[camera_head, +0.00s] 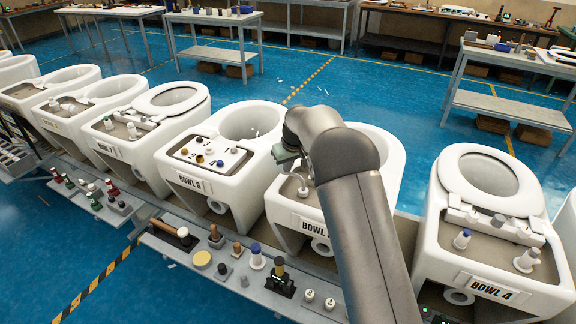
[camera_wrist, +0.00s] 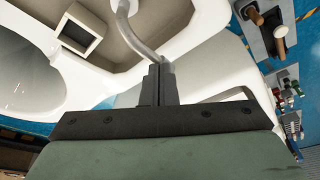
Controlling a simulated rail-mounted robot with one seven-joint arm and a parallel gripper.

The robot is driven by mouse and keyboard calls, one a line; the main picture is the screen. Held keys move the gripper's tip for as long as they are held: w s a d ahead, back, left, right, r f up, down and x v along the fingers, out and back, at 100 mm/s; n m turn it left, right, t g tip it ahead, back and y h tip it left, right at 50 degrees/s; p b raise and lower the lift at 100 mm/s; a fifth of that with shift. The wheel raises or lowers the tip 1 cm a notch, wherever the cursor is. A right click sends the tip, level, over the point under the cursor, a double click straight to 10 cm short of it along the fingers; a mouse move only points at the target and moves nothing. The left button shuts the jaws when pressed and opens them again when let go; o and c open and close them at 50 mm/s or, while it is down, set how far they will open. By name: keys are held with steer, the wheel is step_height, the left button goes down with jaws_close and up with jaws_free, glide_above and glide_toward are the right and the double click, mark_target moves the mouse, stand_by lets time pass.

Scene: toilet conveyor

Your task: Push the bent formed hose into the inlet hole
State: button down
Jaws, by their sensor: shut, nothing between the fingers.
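The bent formed hose (camera_wrist: 138,42) is a pale grey curved tube at the top of the wrist view. Its near end is by the tips of my gripper (camera_wrist: 158,82), which is shut with nothing between its fingers. Whether the tips touch the hose is unclear. In the head view my gripper (camera_head: 288,160) is over the deck of the middle white toilet bowl (camera_head: 308,214), and my arm hides part of that bowl. A small pale curved piece, likely the hose (camera_head: 303,187), shows below my gripper. The inlet hole cannot be made out at the hose's far end.
A square-rimmed opening (camera_wrist: 80,35) lies left of the hose. Bowl 6 (camera_head: 208,165) stands left of the middle bowl, and bowl 4 (camera_head: 495,240) right. A shelf (camera_head: 225,284) in front holds tools and small parts, some near the bowls.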

steer(key=shift+s+f, duration=0.1)
steer(key=shift+f, duration=0.4)
steer(key=shift+d, duration=0.1)
steer(key=w+b+v, duration=0.1)
steer(key=b+v, duration=0.1)
steer(key=v, duration=1.8)
steer(key=shift+r, duration=0.2)
